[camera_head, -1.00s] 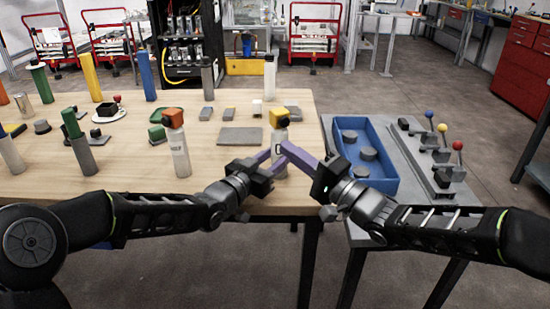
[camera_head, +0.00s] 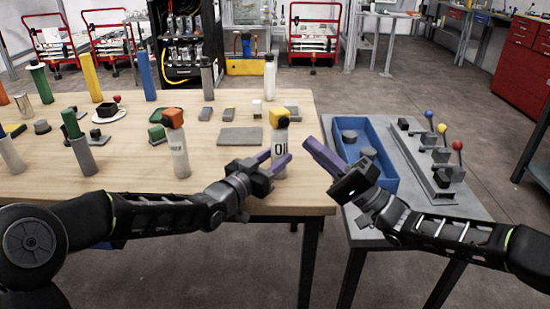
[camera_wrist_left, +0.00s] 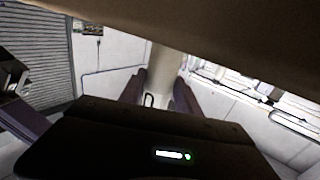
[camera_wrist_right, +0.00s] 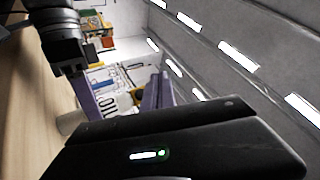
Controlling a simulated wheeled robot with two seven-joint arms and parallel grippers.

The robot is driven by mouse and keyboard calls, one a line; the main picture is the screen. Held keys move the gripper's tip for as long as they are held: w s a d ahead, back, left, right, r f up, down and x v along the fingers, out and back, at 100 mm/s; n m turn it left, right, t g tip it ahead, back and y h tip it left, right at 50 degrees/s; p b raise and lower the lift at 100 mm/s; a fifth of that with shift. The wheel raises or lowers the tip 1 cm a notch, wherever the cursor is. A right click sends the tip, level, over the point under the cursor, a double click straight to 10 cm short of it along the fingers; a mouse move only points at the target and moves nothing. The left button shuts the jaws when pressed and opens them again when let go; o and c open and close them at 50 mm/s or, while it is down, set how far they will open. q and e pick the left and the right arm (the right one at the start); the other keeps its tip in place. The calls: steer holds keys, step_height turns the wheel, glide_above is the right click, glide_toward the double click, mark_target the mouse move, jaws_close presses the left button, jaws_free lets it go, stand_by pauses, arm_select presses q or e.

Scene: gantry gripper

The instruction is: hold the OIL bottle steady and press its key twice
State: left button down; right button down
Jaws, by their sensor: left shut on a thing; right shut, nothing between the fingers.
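In the left wrist view the pale bottle (camera_wrist_left: 164,66) shows between the two purple fingers. My right gripper (camera_head: 316,147) is shut and empty, right of the bottle and apart from it, at about label height. The right wrist view shows the bottle's letters (camera_wrist_right: 104,108) beyond my right fingers (camera_wrist_right: 158,90).
A similar bottle with an orange top (camera_head: 178,150) stands to the left. A grey plate (camera_head: 240,136) lies behind the two bottles. On the right are a blue tray (camera_head: 383,183) with grey round pieces and a lever panel (camera_head: 437,170) with coloured knobs.

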steer(key=w+a, duration=0.3)
steer(key=w, duration=0.4)
steer(key=shift+a, duration=0.4)
steer(key=shift+w, duration=0.15)
stand_by(1.6)
steer(key=shift+w+a, duration=0.2)
steer(key=shift+w, duration=0.1)
steer(key=shift+s+d, duration=0.2)
steer(key=shift+s, duration=0.2)
stand_by(0.4)
steer(key=shift+s+d, duration=0.45)
steer(key=shift+s, duration=0.45)
steer(key=shift+s+d, duration=0.5)
steer(key=shift+s, duration=0.35)
steer(key=shift+s+d, duration=0.45)
steer(key=shift+s, duration=0.45)
stand_by(0.6)
